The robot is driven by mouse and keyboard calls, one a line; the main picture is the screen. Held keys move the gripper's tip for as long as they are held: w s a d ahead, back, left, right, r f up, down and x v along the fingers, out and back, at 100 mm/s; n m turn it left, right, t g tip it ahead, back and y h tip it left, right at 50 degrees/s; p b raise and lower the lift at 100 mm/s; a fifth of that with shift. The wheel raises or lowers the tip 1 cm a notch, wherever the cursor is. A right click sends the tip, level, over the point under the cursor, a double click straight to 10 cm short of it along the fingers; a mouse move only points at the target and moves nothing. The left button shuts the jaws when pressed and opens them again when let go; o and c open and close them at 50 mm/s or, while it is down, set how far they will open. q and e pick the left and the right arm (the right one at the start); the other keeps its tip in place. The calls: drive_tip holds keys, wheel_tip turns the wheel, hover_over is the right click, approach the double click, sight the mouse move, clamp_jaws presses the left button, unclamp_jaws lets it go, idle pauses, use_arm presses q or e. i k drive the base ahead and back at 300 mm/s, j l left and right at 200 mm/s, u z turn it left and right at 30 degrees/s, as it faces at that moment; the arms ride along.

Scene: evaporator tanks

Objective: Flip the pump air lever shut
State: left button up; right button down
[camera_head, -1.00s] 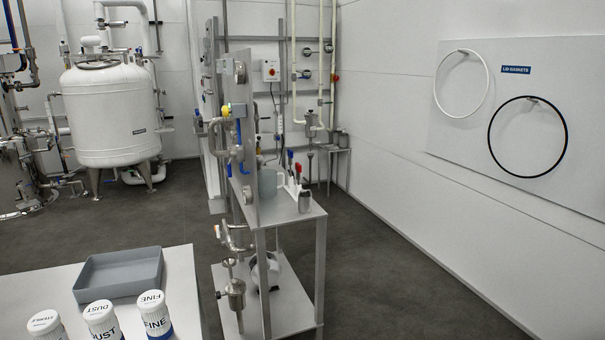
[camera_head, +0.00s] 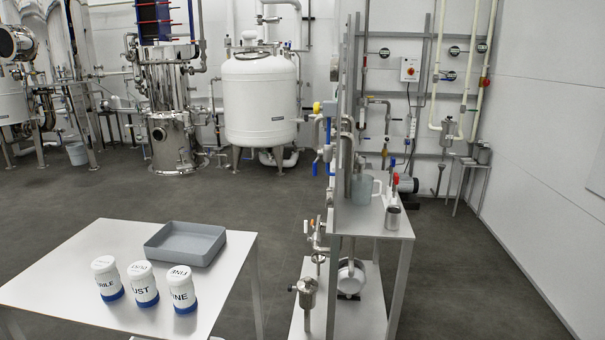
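The pump stand (camera_head: 375,224) is a grey metal frame with an upright panel and two shelves, right of centre in the head view. On it I see a blue lever-like handle (camera_head: 328,153) at the panel's left side, a yellow knob (camera_head: 317,107) above it, and small blue and red handles (camera_head: 393,170) at the right. A round pump-like body (camera_head: 350,277) sits on the lower shelf. I cannot tell which handle is the pump air lever. Neither of my grippers shows in this view.
A table (camera_head: 110,242) with a grey tray (camera_head: 186,243) and three white jars with blue bases (camera_head: 142,284) stands at front left. A white tank (camera_head: 259,100) stands behind. A wall-mounted grey box with a red button (camera_head: 409,69) is at the back. Floor is clear at the right.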

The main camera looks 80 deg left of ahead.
sight(315, 164)
drive_tip(key=i+j+u, duration=0.1)
drive_tip(key=u, duration=0.3)
drive_tip(key=i+u, duration=0.25)
drive_tip(key=u, duration=0.15)
drive_tip(key=i+u, duration=0.2)
drive_tip(key=u, duration=0.2)
drive_tip(key=i+l+u, duration=0.1)
drive_tip(key=u, duration=0.3)
drive_tip(key=i+l+u, duration=0.15)
drive_tip(key=u, duration=0.25)
drive_tip(key=i+j+u, duration=0.1)
drive_tip(key=i+u, duration=0.15)
drive_tip(key=u, duration=0.2)
drive_tip(key=i+u, duration=0.3)
drive_tip(key=u, duration=0.2)
drive_tip(key=i+l+u, duration=0.15)
drive_tip(key=u, duration=0.3)
drive_tip(key=i+l, duration=0.05)
drive_tip(key=i, duration=0.05)
